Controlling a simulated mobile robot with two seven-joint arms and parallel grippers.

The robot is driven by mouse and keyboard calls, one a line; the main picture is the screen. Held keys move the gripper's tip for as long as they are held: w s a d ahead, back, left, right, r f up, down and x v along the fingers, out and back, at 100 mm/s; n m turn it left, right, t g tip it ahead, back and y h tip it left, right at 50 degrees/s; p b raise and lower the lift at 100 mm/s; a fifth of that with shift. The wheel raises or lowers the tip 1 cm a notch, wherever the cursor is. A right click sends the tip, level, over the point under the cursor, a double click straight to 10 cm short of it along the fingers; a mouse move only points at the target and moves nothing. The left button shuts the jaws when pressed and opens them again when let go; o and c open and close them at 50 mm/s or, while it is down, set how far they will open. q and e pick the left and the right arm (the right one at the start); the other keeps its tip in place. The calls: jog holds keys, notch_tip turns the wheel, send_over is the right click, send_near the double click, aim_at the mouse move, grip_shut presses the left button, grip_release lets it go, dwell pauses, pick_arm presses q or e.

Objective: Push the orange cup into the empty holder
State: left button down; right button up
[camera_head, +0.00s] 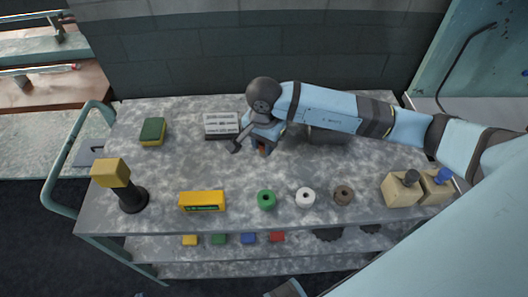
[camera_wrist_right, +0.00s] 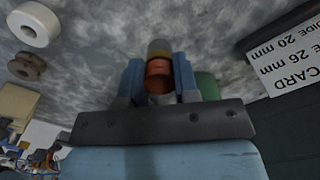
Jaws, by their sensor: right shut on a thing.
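My right gripper (camera_head: 262,138) reaches in from the right over the rear middle of the speckled table top. In the right wrist view its two blue fingers (camera_wrist_right: 158,80) are shut on an orange piece, which I take as the orange cup (camera_wrist_right: 159,68). A dull yellow-grey band (camera_wrist_right: 159,48) shows at its far end. In the head view only a small orange patch (camera_head: 262,150) shows below the gripper. A green thing (camera_wrist_right: 207,86) sits partly hidden beside one finger. I cannot make out the empty holder.
A lettered card block (camera_head: 221,124) stands left of the gripper. A dark grey object (camera_head: 328,136) is partly behind my arm. Green (camera_head: 266,200), white (camera_head: 306,197) and brown (camera_head: 344,195) spools and a yellow box (camera_head: 203,201) line the front. The table's centre is clear.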

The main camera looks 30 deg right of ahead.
jog(key=shift+f, duration=2.25)
jog(key=shift+f, duration=0.25)
jog(key=o, duration=0.9)
jog(key=shift+r, duration=0.1)
